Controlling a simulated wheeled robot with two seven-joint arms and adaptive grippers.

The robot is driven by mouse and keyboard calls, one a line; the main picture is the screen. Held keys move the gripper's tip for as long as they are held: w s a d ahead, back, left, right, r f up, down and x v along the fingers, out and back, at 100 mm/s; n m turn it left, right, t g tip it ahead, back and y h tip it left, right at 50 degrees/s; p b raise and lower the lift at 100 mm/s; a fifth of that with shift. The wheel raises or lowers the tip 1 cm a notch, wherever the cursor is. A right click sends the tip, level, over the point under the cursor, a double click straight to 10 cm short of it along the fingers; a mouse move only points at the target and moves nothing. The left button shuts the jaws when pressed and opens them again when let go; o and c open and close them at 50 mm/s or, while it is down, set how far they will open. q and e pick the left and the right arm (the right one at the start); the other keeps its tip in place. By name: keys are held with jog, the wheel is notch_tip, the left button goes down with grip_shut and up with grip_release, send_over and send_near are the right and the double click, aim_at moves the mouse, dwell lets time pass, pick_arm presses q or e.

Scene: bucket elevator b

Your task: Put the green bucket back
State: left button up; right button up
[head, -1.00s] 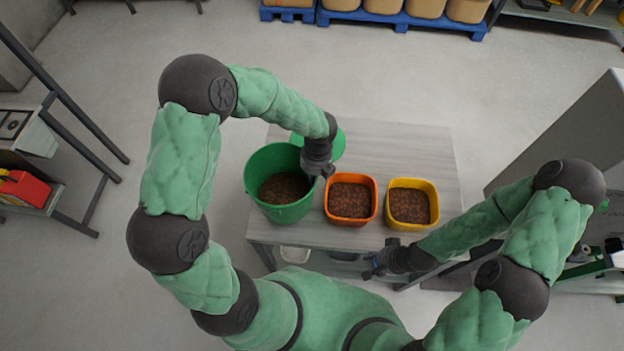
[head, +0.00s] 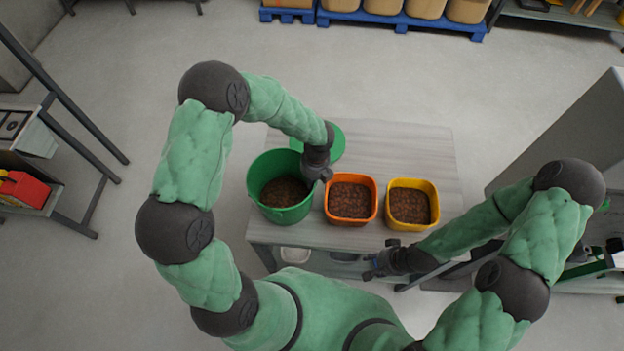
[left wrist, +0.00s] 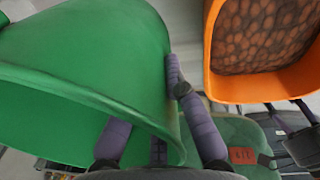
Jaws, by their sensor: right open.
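The green bucket (head: 262,205) with brown pellets inside is at the left front of the grey table (head: 400,150), roughly upright. It fills the upper left of the left wrist view (left wrist: 80,60). My left gripper (head: 318,177) is at its right side, with a finger on each side of the bucket's wall, shut on it. Part of one finger is hidden by the bucket. Whether the bucket's base touches the table is hidden. A flat green disc (head: 328,143) lies on the table behind the bucket, partly covered by my left arm. My right gripper (head: 374,266) is open and empty at the table's front edge.
An orange container (head: 351,219) of brown pellets stands just right of the bucket, close to my left gripper. A yellow container (head: 410,224) stands further right. The table's back right is clear. A grey cabinet (head: 570,135) stands to the right.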

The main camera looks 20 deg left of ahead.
pick_arm(q)
jog(key=shift+o, duration=0.8)
notch_tip(320, 180, up, 12)
jog(key=p, duration=0.1)
jog(key=shift+w+d+r, duration=0.2)
jog(key=shift+w+d, duration=0.05)
jog(key=shift+d, duration=0.2)
